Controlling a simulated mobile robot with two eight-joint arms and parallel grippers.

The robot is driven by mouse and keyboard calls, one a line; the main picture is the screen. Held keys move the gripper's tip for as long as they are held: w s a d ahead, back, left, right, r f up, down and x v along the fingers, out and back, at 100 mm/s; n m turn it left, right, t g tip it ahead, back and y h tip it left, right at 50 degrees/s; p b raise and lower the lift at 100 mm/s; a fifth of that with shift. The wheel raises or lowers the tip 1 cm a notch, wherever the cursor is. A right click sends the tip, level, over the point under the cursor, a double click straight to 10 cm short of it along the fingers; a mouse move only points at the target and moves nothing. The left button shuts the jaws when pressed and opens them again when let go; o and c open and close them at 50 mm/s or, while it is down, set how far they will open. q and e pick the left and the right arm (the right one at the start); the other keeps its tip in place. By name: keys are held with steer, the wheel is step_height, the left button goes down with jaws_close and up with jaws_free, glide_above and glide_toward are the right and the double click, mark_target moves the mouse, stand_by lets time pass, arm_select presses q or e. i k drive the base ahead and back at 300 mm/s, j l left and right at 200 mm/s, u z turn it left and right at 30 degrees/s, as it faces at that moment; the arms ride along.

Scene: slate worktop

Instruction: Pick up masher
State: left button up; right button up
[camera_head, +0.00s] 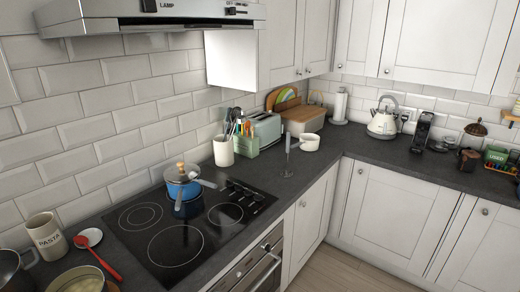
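A slim grey upright utensil that looks like the masher (288,152) stands on the slate worktop (372,149), to the right of the hob and near the worktop's front edge. Its handle points up and its small dark foot rests on the worktop. A small white bowl or cup is close behind it to the right. Neither my left nor my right gripper is in view.
A black hob (178,248) carries a blue pot (182,190). A cream kettle (382,124) is farther right.

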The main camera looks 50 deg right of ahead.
mark_target(286, 173)
steer(key=l+u, duration=0.3)
steer(key=l, duration=0.2)
steer(key=k+l+u, duration=0.1)
steer(key=l+u, duration=0.25)
steer(key=l, duration=0.15)
steer(key=k+l+u, duration=0.1)
steer(key=l, duration=0.25)
steer(key=k+l+u, duration=0.15)
steer(key=l, duration=0.2)
steer(key=l+u, duration=0.1)
steer(key=l, duration=0.25)
steer(key=k+l, duration=0.15)
steer(key=l, duration=0.2)
steer(key=k+l, duration=0.15)
steer(key=l, duration=0.15)
steer(key=k+l+u, duration=0.1)
steer(key=l, duration=0.25)
